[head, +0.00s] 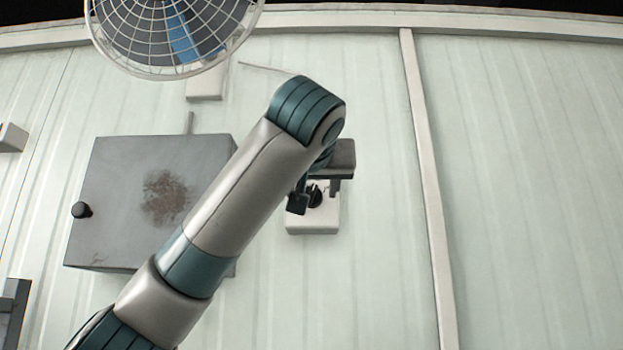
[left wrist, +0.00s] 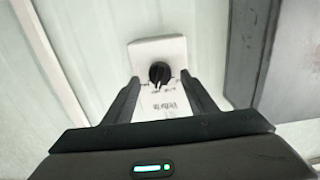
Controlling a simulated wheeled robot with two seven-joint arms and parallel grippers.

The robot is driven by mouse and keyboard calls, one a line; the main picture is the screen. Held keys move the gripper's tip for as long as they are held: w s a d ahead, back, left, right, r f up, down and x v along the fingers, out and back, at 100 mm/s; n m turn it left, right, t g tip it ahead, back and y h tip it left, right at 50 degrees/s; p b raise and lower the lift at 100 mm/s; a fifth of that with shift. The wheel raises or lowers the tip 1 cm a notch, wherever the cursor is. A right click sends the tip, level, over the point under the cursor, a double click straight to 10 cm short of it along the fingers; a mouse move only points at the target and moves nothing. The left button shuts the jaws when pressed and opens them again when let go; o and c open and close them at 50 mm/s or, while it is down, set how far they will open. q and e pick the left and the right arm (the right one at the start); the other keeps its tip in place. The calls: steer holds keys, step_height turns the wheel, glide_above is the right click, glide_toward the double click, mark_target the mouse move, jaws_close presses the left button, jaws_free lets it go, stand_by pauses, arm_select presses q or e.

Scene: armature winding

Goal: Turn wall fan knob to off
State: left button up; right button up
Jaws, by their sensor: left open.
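The wall fan (head: 175,35) is a round wire cage with blue inside, at the top left of the head view. A white control box (head: 312,224) with a black knob (head: 315,197) is on the wall below and to its right. In the left wrist view the knob (left wrist: 160,73) sits on the white box (left wrist: 150,52), above printed lettering. My left gripper (head: 316,193) is in front of the box. Its fingers (left wrist: 161,79) are open, one on each side of the knob, with gaps showing. I cannot tell how deep the fingertips reach. My right gripper is out of view.
A grey metal cabinet (head: 120,180) with a rust stain and a black handle (head: 82,210) is on the wall at left, partly behind my left arm. A vertical wall post (head: 425,170) stands right of the control box. The wall further right is bare.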

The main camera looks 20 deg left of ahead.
mark_target(312, 195)
arm_select(q)
steer(key=shift+p+x, duration=0.65)
steer(key=shift+x, duration=0.85)
steer(key=shift+c, duration=0.4)
steer(key=c, duration=1)
